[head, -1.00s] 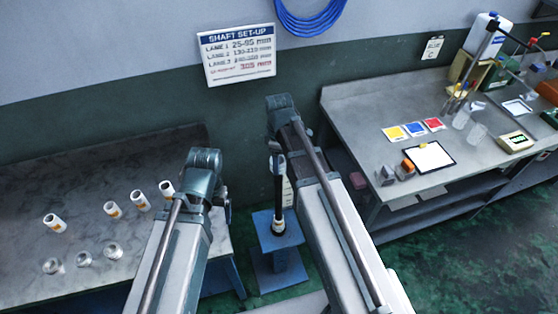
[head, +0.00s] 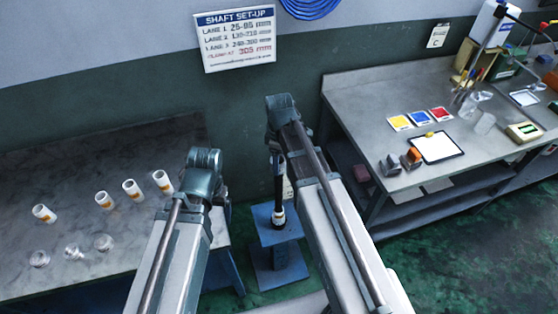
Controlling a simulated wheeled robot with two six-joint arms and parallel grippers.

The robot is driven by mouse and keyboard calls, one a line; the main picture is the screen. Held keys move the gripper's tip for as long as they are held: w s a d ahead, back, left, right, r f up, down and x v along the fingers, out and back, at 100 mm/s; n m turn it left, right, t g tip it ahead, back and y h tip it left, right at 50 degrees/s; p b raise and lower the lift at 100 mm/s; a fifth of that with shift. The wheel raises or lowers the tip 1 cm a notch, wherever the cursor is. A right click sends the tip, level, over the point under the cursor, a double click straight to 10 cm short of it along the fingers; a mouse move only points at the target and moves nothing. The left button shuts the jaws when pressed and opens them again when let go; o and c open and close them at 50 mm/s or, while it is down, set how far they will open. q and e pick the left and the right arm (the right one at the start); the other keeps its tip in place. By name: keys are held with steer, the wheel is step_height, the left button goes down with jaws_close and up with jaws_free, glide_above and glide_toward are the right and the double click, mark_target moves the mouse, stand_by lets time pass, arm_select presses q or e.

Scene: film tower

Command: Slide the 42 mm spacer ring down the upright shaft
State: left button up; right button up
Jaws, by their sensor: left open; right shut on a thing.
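The upright dark shaft (head: 279,190) stands on a blue stand (head: 279,236), with pale and dark bands near its foot. My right gripper (head: 276,151) is at the shaft's upper part, mostly hidden behind my own arm. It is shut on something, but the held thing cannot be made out. My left gripper (head: 227,209) is open, left of the shaft and apart from it, largely hidden by its arm. Several white cylinders with orange marks (head: 133,189) and several clear or silvery round pieces (head: 73,252) are on the left table. I cannot tell which piece is the 42 mm ring.
The grey left table (head: 60,190) reaches close to my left arm. The right bench (head: 350,97) holds coloured cards (head: 420,118), a clipboard (head: 438,148) and small blocks (head: 411,158). A shaft set-up sign (head: 235,38) hangs on the wall. Green floor is free at lower right.

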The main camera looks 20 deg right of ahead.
steer(key=shift+f, duration=0.55)
steer(key=o, duration=1.5)
steer(key=shift+o, duration=0.2)
steer(key=shift+r, duration=0.15)
step_height(320, 180, up, 14)
steer(key=p, duration=1.3)
steer(key=shift+f, duration=0.2)
steer(key=shift+f, duration=0.15)
step_height(320, 180, down, 13)
steer(key=b, duration=1.3)
steer(key=shift+f, duration=0.1)
